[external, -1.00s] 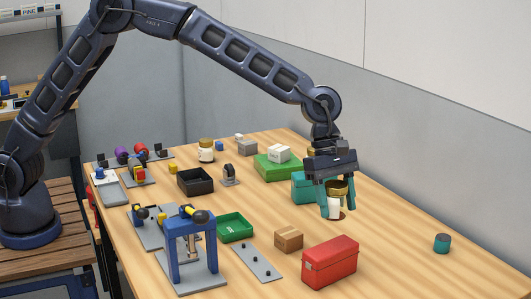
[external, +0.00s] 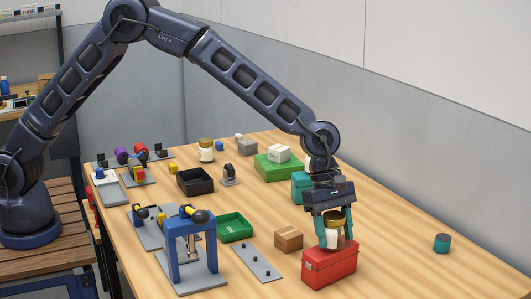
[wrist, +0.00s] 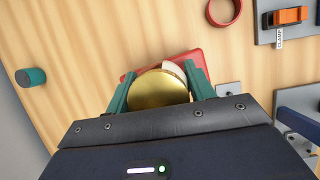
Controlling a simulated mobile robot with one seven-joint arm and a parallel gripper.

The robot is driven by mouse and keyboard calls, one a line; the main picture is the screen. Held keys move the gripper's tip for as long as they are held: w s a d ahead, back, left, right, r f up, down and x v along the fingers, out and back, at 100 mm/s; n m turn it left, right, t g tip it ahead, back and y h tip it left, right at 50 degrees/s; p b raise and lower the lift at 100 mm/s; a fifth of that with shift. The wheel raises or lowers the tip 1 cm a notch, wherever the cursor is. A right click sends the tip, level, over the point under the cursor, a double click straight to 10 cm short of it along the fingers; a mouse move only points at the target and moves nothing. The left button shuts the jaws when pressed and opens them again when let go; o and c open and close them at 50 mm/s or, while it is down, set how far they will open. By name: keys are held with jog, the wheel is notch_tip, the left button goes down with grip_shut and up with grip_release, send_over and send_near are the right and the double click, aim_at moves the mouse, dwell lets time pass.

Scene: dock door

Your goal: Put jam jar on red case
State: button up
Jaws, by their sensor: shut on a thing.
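The jam jar (external: 333,233) has a gold lid and a white label, and it is upright between the teal fingers of my gripper (external: 334,229). My gripper is shut on it. In the wrist view the round gold lid (wrist: 159,90) shows between the fingers, with the red case (wrist: 190,55) partly hidden beneath. In the external view the red case (external: 330,268) stands on the table directly below the jar. The jar's bottom is at the case's top; I cannot tell whether they touch.
A blue press frame (external: 190,250) stands further left. A teal cylinder (external: 441,243) is to the right. Another gold-lidded jar (external: 206,151) stands at the back. The table's right side is mostly clear.

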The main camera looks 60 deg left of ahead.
jog(key=shift+f, duration=0.1)
jog(key=o, duration=1.2)
jog(key=shift+c, duration=0.2)
jog(key=v, duration=1.2)
jog(key=s+a+r+m+t+y, duration=0.1)
jog(key=s+a+r+m, duration=0.2)
jog(key=s+a+r, duration=0.5)
jog(key=s+a+r+m+t, duration=0.1)
jog(key=s+a+r+m, duration=0.2)
jog(key=a, duration=0.9)
jog(key=s+a+r+m+t+y, duration=0.1)
jog(key=s+a+r+m, duration=0.4)
jog(key=a, duration=0.6)
jog(key=s+a+f+m+y, duration=0.1)
jog(key=s+a+m, duration=0.2)
jog(key=s+a, duration=0.6)
jog(key=s+a+f+m+t+y, duration=0.1)
jog(key=s+a+m, duration=0.3)
jog(key=s+a, duration=0.6)
jog(key=s, duration=0.7)
jog(key=shift+a+f+t, duration=0.2)
jog(key=shift+f+t, duration=0.05)
jog(key=shift+t, duration=0.05)
